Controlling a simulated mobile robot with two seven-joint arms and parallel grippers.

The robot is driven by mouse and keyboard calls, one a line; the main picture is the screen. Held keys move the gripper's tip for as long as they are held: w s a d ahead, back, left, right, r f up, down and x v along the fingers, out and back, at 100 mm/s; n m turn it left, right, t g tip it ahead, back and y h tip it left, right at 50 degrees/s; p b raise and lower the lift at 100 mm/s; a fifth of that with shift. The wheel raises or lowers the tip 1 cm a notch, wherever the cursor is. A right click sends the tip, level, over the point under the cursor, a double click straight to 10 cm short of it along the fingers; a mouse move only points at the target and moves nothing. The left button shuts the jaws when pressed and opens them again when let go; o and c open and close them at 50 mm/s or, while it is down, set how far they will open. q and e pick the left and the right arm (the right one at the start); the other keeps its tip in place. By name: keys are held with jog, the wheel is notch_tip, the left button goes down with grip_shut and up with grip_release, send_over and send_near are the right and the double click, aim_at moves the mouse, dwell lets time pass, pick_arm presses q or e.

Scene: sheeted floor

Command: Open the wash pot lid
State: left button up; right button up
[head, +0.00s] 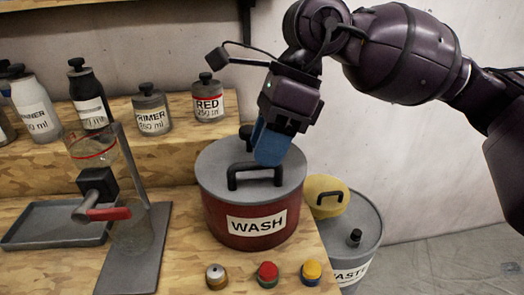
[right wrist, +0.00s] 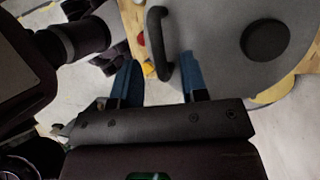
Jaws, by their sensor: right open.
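The wash pot (head: 228,216) is a dark red pot with a white WASH label, upright on the wooden bench. Its flat grey lid (head: 215,170) sits on top, closed. The lid has a black bar handle (head: 240,175) at the front and a round black knob (head: 246,132), partly hidden behind the gripper. My right gripper (head: 271,148) is just above the handle, its blue fingers pointing down. In the right wrist view the fingers are apart and the handle (right wrist: 157,42) appears between them, not gripped; contact cannot be told. The knob (right wrist: 265,40) also shows there. My left gripper is out of view.
Several small capped jars (head: 268,273) are in front of the pot. A tap stand (head: 135,230) and tray (head: 60,225) are left; bottles (head: 208,100) line the shelf behind.

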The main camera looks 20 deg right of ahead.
jog(key=shift+a+f, duration=0.3)
jog(key=shift+f, duration=0.25)
jog(key=shift+c, duration=0.3)
grip_shut()
